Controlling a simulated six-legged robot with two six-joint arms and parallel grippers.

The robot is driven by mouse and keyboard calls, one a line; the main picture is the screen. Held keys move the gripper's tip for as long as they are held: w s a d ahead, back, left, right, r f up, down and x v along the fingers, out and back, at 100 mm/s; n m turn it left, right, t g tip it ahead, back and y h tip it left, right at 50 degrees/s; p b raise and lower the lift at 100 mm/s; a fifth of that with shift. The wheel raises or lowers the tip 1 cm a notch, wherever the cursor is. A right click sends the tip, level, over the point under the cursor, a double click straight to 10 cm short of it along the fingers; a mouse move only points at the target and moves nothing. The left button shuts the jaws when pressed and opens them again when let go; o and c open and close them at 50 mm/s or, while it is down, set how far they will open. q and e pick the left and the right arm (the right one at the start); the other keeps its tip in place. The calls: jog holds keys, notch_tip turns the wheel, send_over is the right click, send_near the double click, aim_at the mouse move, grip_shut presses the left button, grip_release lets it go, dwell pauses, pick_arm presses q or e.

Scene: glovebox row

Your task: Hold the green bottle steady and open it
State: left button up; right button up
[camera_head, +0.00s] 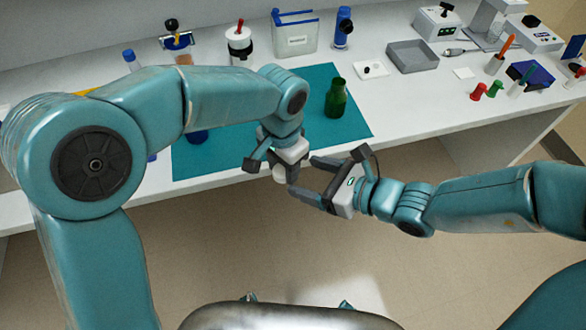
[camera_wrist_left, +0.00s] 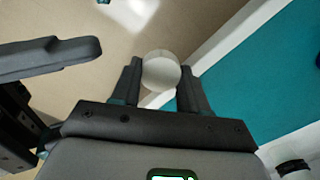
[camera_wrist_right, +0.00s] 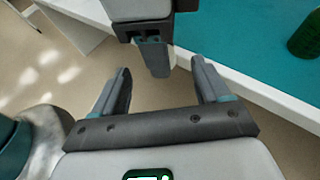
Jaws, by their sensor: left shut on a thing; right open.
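The green bottle (camera_head: 336,98) stands upright on the teal mat (camera_head: 355,128), with no cap visible on its neck. Part of it shows at the right edge of the right wrist view (camera_wrist_right: 306,38). My left gripper (camera_head: 285,174) is shut on a round whitish thing (camera_wrist_left: 160,72), in front of the bench edge and away from the bottle. I cannot tell for sure what that thing is. My right gripper (camera_head: 316,181) is open and empty just right of the left gripper. In the right wrist view, a left finger shows ahead of its open jaws (camera_wrist_right: 162,85).
A blue thing (camera_head: 197,136) is on the mat, partly hidden by my left arm. A grey tray (camera_head: 412,57), a clear box (camera_head: 296,36) and a blue bottle (camera_head: 343,27) stand behind. The mat around the bottle is clear. The bench's front edge lies close to both grippers.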

aim_at(280, 169)
jog(key=x, duration=0.7)
jog(key=shift+a, duration=0.1)
jog(key=shift+s, duration=0.1)
jog(key=c, duration=1)
pick_arm(q)
jog(key=o, duration=1.3)
jog(key=shift+c, duration=0.2)
pick_arm(e)
jog(key=shift+c, duration=0.2)
pick_arm(q)
jog(key=shift+r, duration=0.1)
